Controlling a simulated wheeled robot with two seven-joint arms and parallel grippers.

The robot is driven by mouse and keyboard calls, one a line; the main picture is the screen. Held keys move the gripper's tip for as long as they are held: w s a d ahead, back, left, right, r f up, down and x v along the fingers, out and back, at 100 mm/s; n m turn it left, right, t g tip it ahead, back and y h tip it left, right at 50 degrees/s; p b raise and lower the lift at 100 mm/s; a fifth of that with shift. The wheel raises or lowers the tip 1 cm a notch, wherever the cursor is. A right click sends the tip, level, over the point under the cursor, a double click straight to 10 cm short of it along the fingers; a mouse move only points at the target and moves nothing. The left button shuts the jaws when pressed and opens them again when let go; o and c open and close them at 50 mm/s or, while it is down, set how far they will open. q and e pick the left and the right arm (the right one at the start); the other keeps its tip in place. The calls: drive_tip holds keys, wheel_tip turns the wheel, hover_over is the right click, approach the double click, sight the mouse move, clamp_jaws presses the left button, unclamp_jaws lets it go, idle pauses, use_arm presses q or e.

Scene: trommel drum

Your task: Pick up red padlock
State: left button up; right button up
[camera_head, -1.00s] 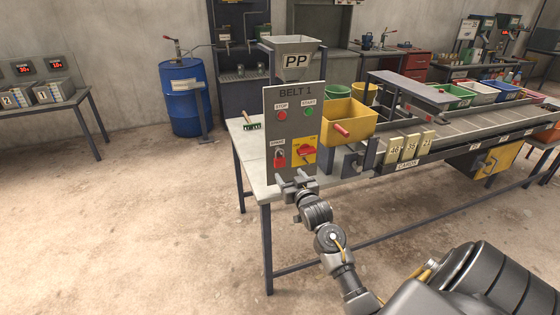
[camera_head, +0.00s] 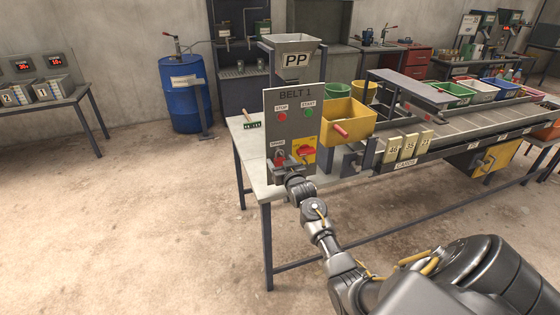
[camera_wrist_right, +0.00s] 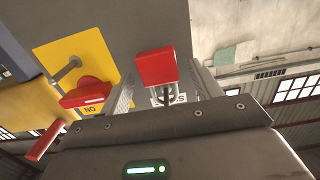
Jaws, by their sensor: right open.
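The red padlock (camera_head: 279,161) hangs at the lower left of the grey BELT 1 panel (camera_head: 284,128), partly hidden by my right gripper (camera_head: 284,167). In the right wrist view the padlock (camera_wrist_right: 157,67) shows its red body and dark shackle over a mostly hidden label. My right gripper (camera_wrist_right: 163,85) is open there, with a finger on each side of the padlock and gaps visible at both sides. My left gripper is not in view.
A red rotary switch (camera_head: 306,151) on a yellow plate sits close beside the padlock. A yellow bin (camera_head: 349,122) stands right of the panel. The table (camera_head: 247,150) runs beneath. Floor at front left is clear.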

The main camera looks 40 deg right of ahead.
drive_tip(key=c, duration=1.1)
drive_tip(key=shift+c, duration=0.2)
drive_tip(key=shift+r+b, duration=0.4)
drive_tip(key=shift+r, duration=0.2)
drive_tip(key=f+b+v, duration=0.1)
drive_tip(key=b+v, duration=0.2)
drive_tip(key=v, duration=1.5)
drive_tip(key=shift+r, duration=0.15)
drive_tip(key=shift+r+p, duration=0.4)
drive_tip(key=shift+p, duration=0.25)
drive_tip(key=shift+s+a, duration=0.1)
